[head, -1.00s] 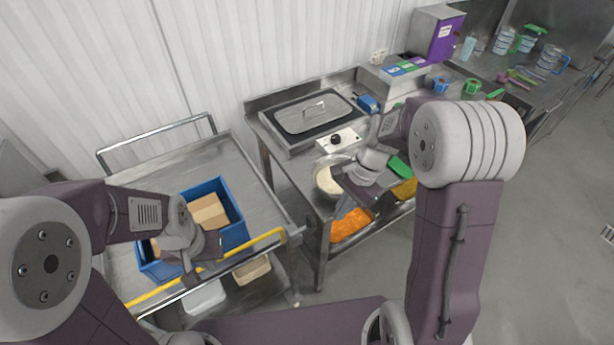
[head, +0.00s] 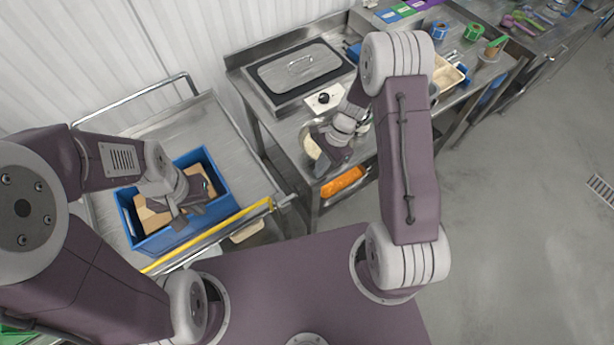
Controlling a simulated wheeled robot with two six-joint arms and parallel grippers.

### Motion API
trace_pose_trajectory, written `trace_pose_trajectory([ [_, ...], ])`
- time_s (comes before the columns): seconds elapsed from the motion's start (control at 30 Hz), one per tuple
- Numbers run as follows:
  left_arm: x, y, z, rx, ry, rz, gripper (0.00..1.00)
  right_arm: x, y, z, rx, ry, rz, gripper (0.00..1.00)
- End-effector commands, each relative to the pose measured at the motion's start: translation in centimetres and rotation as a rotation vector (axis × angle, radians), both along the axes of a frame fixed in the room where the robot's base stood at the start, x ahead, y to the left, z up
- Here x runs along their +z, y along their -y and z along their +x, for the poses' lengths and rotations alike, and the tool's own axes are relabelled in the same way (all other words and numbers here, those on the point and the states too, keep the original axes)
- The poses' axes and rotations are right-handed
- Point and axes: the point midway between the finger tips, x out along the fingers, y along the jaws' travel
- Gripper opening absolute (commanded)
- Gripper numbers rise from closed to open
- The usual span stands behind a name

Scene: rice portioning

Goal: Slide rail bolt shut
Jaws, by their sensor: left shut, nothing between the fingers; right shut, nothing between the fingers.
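A yellow rail (head: 210,236) runs along the front edge of the steel cart (head: 240,172). A small metal fitting (head: 284,201) sits at the rail's right end; whether it is the bolt, and how it is set, is too small to tell. My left gripper (head: 182,220) is shut and empty over the blue crate, behind the rail and well left of the fitting. My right gripper (head: 322,172) is shut and empty in front of the steel counter's bowl, up and to the right of the fitting. It hides part of the bowl.
The blue crate (head: 218,184) on the cart holds brown boxes (head: 150,222). The steel counter (head: 262,112) carries a lidded pan (head: 300,68), a knob panel (head: 324,98) and a pale bowl (head: 309,142). An orange container (head: 342,182) is below. Open floor lies at right.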

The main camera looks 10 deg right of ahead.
Motion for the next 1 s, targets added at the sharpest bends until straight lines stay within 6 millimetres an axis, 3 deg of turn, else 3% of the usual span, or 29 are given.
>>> trace_pose_trajectory([
  [0.07, 0.2, 0.0, 0.0, 0.000, 0.000, 0.000, 0.00, -1.5, -0.6, -0.4, 0.002, -0.005, -0.001, 0.00],
  [0.33, 1.4, 0.0, 0.0, 0.000, 0.000, 0.000, 0.00, -1.4, -3.9, -1.4, 0.004, 0.001, 0.000, 0.00],
  [0.77, 1.3, 0.0, 0.0, 0.000, 0.000, 0.000, 0.00, -1.6, -4.6, -1.6, 0.002, 0.001, -0.001, 0.00],
  [1.0, 0.3, 0.0, 0.0, 0.000, 0.000, 0.000, 0.00, -1.7, -7.8, -2.8, 0.004, 0.001, 0.001, 0.00],
])
